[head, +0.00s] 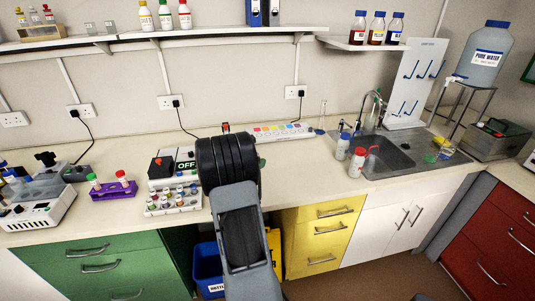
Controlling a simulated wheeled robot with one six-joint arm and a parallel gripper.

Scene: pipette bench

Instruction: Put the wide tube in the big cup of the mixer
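A purple rack (118,190) stands on the counter at the left, with a red-capped tube (122,178) and a green-capped tube (94,182) in it. A white rack (174,205) with several small capped tubes stands to its right. I cannot tell for sure which tube is the wide one. A white and grey device with knobs (40,213) sits at the far left; it may be the mixer, but its cups are not clear. My arm reaches over the counter, and its thick black joint hides what is behind it. My gripper cannot be made out.
A box with a red switch and an OFF sign (185,165) stands behind the white rack. The counter between my arm and the sink is mostly clear. A shelf (130,37) hangs above.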

